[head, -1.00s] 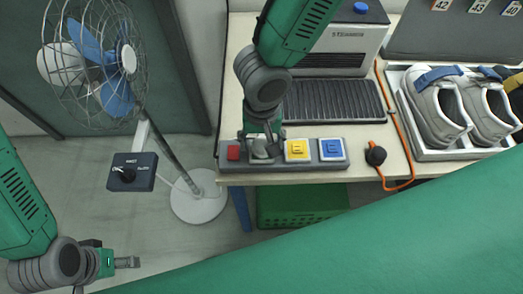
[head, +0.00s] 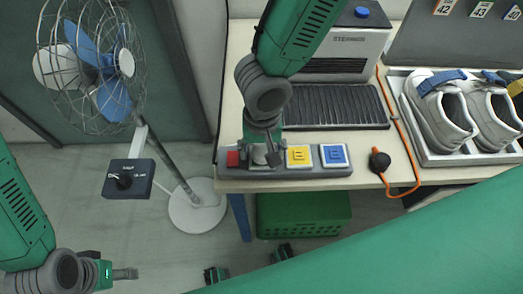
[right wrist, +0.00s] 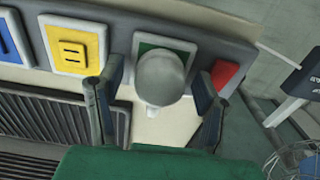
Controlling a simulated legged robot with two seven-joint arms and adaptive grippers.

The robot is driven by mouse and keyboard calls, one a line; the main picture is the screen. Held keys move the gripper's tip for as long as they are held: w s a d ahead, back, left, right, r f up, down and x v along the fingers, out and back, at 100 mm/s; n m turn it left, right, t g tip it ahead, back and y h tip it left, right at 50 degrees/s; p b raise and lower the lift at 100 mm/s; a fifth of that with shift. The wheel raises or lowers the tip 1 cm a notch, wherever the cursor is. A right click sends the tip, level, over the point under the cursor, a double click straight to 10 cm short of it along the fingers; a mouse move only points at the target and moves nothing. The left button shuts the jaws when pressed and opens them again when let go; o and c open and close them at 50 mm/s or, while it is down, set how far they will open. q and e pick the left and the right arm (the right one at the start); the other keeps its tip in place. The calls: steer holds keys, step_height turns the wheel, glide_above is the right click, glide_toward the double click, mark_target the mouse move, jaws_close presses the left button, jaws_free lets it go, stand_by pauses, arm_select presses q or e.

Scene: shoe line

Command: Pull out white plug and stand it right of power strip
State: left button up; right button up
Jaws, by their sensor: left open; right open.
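The power strip (head: 330,173) lies along the table's front edge, with a red switch (head: 233,158) at its left end and yellow and blue sockets to the right. The white plug (head: 260,156) sits at the socket beside the red switch, partly hidden by my right gripper (head: 262,157). In the right wrist view, the plug (right wrist: 160,78) is a rounded pale grey-white body over a green socket face. The fingers of my right gripper (right wrist: 156,105) are open on either side of it, with gaps visible. My left gripper (head: 125,273) is open and empty, low at the left, away from the table.
A black round plug (head: 379,161) on an orange cord lies right of the strip, with some bare tabletop between. Behind are a grey machine (head: 335,70) and a tray of shoes (head: 425,153). A fan (head: 100,60) with a control box (head: 128,179) stands left; a green crate (head: 300,215) is below.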

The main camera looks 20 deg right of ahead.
mark_target(262, 147)
steer(key=shift+b, duration=0.35)
stand_by(0.6)
jaws_close()
steer(key=shift+r+p, duration=2.2)
steer(key=shift+r, duration=0.85)
